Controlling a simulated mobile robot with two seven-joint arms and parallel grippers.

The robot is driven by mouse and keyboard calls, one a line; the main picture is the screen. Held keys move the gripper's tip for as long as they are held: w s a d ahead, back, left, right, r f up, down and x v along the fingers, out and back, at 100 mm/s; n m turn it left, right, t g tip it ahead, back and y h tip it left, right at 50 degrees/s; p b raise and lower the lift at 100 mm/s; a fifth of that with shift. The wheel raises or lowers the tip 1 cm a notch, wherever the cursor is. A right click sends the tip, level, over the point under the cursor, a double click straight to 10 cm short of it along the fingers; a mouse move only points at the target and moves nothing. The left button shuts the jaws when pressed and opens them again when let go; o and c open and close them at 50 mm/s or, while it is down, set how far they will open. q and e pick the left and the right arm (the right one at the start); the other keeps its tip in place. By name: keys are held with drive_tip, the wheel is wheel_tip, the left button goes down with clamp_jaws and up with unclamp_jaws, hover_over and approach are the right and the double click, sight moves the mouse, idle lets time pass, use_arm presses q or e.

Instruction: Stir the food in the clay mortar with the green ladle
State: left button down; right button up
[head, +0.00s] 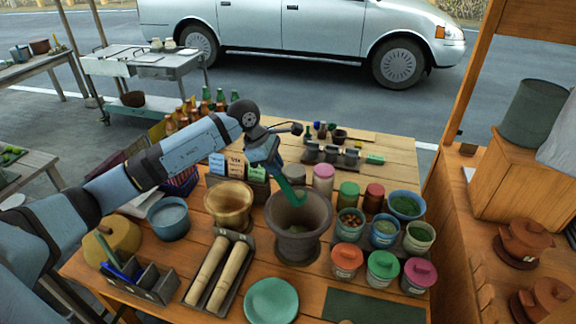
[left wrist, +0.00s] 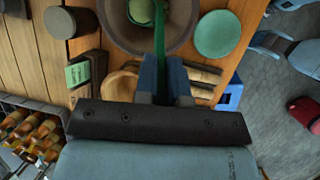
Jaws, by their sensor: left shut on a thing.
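The clay mortar (head: 299,243) is a wide brown-grey bowl standing on the wooden table; its rim shows in the left wrist view (left wrist: 192,42). Greenish food (head: 298,229) lies in its bottom. My left gripper (head: 277,174) is shut on the green ladle (head: 291,192), above the mortar's back left rim. The ladle slants down from the fingers into the mortar's opening. In the left wrist view the ladle (left wrist: 159,35) runs from the gripper (left wrist: 163,75) over the bowl. Whether the ladle's end touches the food I cannot tell. My right gripper is not in view.
A brass mortar (head: 230,205) and a blue bowl (head: 168,218) stand left of the clay mortar. Lidded jars, such as a pink-lidded one (head: 419,273), crowd its right side. Wooden pestles (head: 217,272) lie in a tray in front, beside a green plate (head: 271,300).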

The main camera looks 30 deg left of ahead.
use_arm(q)
drive_tip(key=s+a+f+t+h+b, duration=0.2)
drive_tip(key=a+f+h+b, duration=0.6)
drive_tip(key=b, duration=0.5)
drive_tip(key=shift+s+a+f+n+t+h, duration=0.15)
drive_tip(key=shift+a+f+n+t+h, duration=0.15)
drive_tip(key=shift+a+n+t+h, duration=0.15)
